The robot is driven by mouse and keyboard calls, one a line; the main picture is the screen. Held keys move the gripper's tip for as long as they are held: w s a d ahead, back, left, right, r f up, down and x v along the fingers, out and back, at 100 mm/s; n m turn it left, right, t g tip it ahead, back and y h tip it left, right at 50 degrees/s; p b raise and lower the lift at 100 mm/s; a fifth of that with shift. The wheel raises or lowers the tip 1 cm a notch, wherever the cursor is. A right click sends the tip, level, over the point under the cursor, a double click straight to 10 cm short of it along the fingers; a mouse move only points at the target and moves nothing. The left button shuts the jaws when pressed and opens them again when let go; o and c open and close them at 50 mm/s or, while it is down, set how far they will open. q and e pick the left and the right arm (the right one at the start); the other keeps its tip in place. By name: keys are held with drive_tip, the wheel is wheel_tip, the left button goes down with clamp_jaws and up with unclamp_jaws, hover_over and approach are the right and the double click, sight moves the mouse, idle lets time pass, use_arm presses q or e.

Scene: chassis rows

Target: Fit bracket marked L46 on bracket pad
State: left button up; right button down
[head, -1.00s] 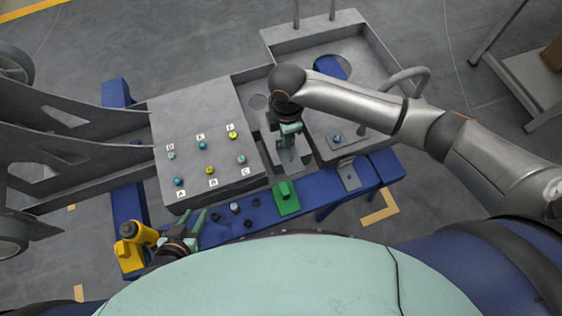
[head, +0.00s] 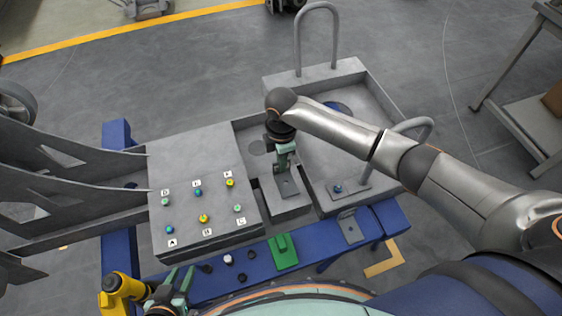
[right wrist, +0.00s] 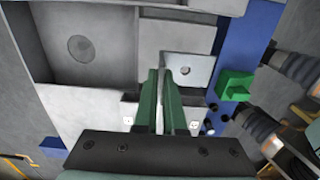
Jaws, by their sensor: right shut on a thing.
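My right gripper (head: 283,168) is shut on a thin grey bracket plate, over the raised grey block (head: 291,207) in the chassis. The bracket (right wrist: 190,69) shows in the right wrist view as a plate with a round hole, beside the green fingertips (right wrist: 165,100). In the head view its flat part (head: 287,187) lies on or just over the block; I cannot tell if it touches. No L46 mark is readable. A similar grey plate (head: 350,229) lies on the blue bench. My left gripper (head: 175,284) is open and empty at the bench's front left.
A grey panel (head: 220,165) with coloured knobs marked A to F stands left of the block. A green block (head: 283,251) and several small dark pieces sit on the blue bench (head: 320,240). A handle (head: 412,127) rises at right.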

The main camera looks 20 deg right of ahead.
use_arm(q)
drive_tip(key=shift+f+b, duration=0.45)
drive_tip(key=shift+f, duration=0.4)
use_arm(e)
drive_tip(key=shift+f, duration=0.65)
use_arm(q)
drive_tip(key=shift+r+p, duration=0.4)
drive_tip(key=shift+f+b, duration=0.45)
drive_tip(key=shift+b, duration=0.05)
use_arm(e)
drive_tip(key=shift+f, duration=1.15)
use_arm(q)
drive_tip(key=shift+f+b, duration=0.4)
use_arm(e)
drive_tip(key=shift+f, duration=0.75)
drive_tip(key=shift+f, duration=0.1)
drive_tip(key=c, duration=0.9)
unclamp_jaws()
